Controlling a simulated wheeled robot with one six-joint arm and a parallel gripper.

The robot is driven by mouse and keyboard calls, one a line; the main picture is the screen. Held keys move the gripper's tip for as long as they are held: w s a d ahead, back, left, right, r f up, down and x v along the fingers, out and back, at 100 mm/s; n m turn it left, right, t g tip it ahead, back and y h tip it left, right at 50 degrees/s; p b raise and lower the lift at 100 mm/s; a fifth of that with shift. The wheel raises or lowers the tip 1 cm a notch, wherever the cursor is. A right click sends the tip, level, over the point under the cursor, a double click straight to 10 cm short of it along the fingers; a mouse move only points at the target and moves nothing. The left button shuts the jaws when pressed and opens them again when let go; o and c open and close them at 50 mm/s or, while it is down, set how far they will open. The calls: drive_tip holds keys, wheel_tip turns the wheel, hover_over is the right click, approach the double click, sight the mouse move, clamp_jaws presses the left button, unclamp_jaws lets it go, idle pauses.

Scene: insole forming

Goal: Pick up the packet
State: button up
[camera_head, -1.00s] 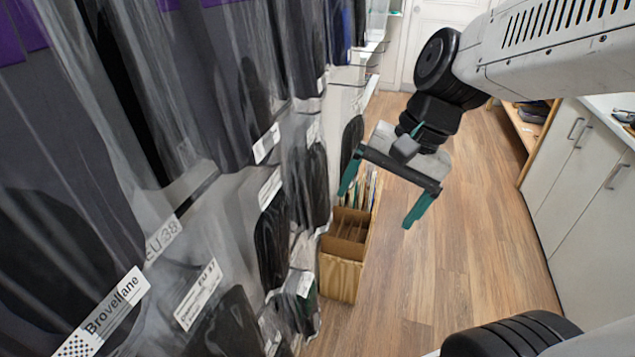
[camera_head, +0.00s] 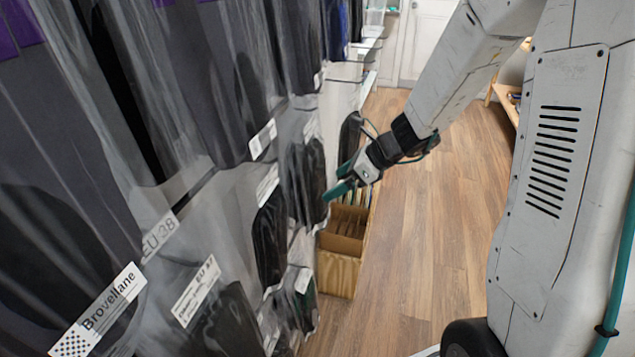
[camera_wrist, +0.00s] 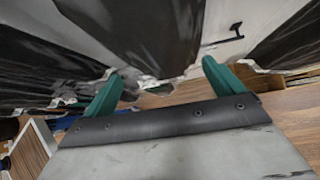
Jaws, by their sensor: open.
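Clear plastic packets with dark insoles hang in rows along the left side of the head view. A large near packet (camera_head: 60,130) is labelled Brovellane and EU 38. A smaller packet (camera_head: 305,185) hangs beside my gripper (camera_head: 338,190), whose green fingers point left towards it. In the wrist view my gripper (camera_wrist: 163,85) is open, its two green fingers apart. A packet with a dark insole (camera_wrist: 150,35) hangs just beyond them, its crinkled lower edge near the fingertips. I cannot tell whether any plastic lies between the fingers or touches them.
The wooden floor (camera_head: 420,240) to the right is clear. A white door (camera_head: 428,45) is at the back. More packets (camera_wrist: 290,40) hang at the right of the wrist view.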

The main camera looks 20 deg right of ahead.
sight(323, 190)
drive_tip(key=x, duration=0.4)
drive_tip(key=shift+r, duration=0.1)
drive_tip(key=c, duration=1.2)
drive_tip(key=shift+o, duration=0.2)
